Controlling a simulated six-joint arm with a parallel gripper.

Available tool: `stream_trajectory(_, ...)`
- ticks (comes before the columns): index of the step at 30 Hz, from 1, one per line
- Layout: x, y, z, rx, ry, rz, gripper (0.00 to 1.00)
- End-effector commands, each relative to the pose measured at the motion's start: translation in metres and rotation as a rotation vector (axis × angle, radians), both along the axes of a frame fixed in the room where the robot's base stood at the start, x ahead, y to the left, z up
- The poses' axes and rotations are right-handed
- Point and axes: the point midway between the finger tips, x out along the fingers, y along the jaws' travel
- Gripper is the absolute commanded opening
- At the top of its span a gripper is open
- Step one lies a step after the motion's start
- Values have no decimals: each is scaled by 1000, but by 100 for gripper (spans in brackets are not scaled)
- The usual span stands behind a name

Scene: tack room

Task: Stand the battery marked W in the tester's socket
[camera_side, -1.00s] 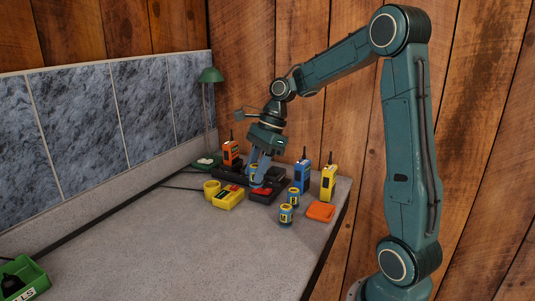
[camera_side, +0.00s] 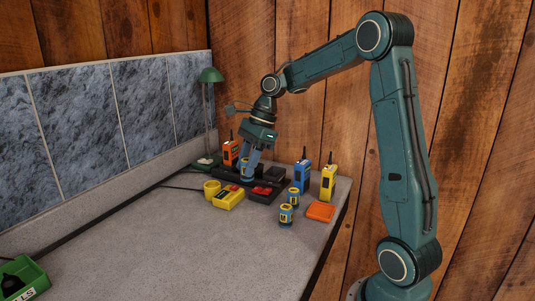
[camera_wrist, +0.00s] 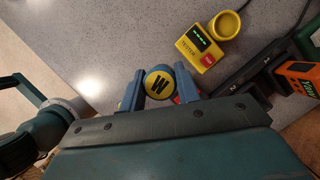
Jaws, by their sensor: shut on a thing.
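The battery marked W (camera_wrist: 159,82) has a blue body and a yellow end with a black W facing the wrist camera. My gripper (camera_wrist: 158,86) is shut on it, with one blue finger on each side. In the side view my gripper (camera_side: 248,170) holds the blue battery (camera_side: 246,167) above the black charger, behind the tester. The yellow tester (camera_side: 229,199) lies on the bench; its round yellow socket (camera_side: 211,187) is at its left. In the wrist view the tester (camera_wrist: 202,44) has a lit green display, and its ring-shaped socket (camera_wrist: 225,24) looks empty.
A black charger (camera_side: 265,190) with red parts stands by the tester. Orange (camera_side: 230,153), blue (camera_side: 302,175) and yellow (camera_side: 328,182) radios stand behind. Two other batteries (camera_side: 294,198) (camera_side: 286,215) and an orange case (camera_side: 320,211) are at right.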

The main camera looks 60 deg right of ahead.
Motion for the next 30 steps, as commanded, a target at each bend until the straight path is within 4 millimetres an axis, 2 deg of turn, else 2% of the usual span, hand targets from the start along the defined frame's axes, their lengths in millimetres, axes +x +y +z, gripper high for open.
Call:
stream_trajectory(9,58,-11,3,4,0,2,8)
stream_trajectory(18,107,-17,0,0,2,2,8)
stream_trajectory(24,128,-17,-3,-4,1,2,8)
stream_trajectory(30,135,-17,-5,-7,3,1,8)
